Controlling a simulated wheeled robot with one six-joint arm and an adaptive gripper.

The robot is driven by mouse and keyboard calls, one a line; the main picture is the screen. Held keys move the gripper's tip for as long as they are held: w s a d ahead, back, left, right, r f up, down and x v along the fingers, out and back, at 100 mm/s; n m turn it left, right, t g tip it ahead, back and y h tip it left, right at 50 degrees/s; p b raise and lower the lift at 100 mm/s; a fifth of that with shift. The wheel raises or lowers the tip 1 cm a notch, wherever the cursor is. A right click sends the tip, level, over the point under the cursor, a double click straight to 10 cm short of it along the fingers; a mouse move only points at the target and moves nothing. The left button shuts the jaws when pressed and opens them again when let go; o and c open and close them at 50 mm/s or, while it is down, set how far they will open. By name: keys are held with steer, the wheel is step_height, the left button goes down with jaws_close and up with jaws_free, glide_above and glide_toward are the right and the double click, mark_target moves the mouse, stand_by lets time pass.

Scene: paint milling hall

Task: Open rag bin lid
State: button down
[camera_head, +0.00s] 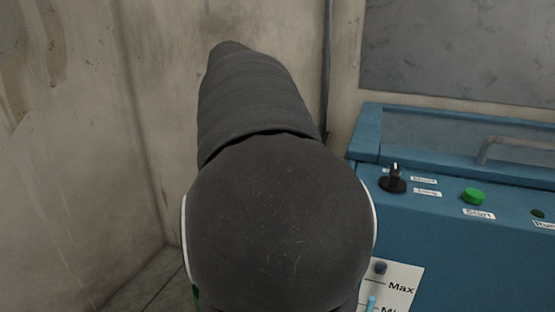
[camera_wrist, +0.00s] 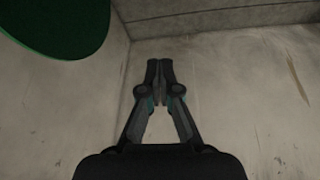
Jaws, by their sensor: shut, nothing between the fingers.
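My gripper (camera_wrist: 159,72) shows in the wrist view with its two fingertips together and nothing between them. A dark green rounded thing with a brighter green rim (camera_wrist: 60,22) fills the upper left corner of the wrist view, apart from the fingers. I cannot tell whether it is the rag bin or its lid. In the head view my own arm covers the middle, and my gripper is hidden. No rag bin can be made out for certain there; a small green patch (camera_head: 195,293) shows at the arm's lower left edge.
A blue machine (camera_head: 450,245) stands at the right of the head view, with a black knob (camera_head: 393,180), a green Start button (camera_head: 474,196) and a Max level label (camera_head: 400,284). Stained walls (camera_head: 70,150) meet in a corner on the left. Bare floor (camera_head: 165,290) shows low down.

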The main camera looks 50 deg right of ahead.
steer(key=s+a+f+m, duration=0.1)
steer(key=s+a+f, duration=0.2)
steer(key=a, duration=0.4)
steer(key=s+a+f+m+t+h, duration=0.1)
steer(key=s+a+f, duration=0.2)
steer(key=a, duration=0.3)
steer(key=s+a+f+m, duration=0.1)
steer(key=s+a+f, duration=0.2)
steer(key=a, duration=0.4)
steer(key=w+d+r+m+h+b, duration=0.1)
steer(key=w+d+r+m, duration=0.2)
steer(key=d, duration=0.4)
steer(key=w+d+r+m+g+h+b, duration=0.1)
steer(key=w+d+r+m+b, duration=0.15)
steer(key=w+d, duration=0.35)
steer(key=w+d+r+m+h+b, duration=0.15)
steer(key=w+d+r, duration=0.25)
steer(key=d, duration=0.4)
steer(key=s+d+f+m+g+b, duration=0.15)
steer(key=d+m, duration=0.45)
steer(key=d, duration=1.8)
step_height(320, 180, down, 9)
steer(key=b, duration=0.4)
steer(key=shift+s+d+f+g, duration=0.15)
steer(key=shift+s+d+g, duration=0.15)
steer(key=shift+g, duration=0.15)
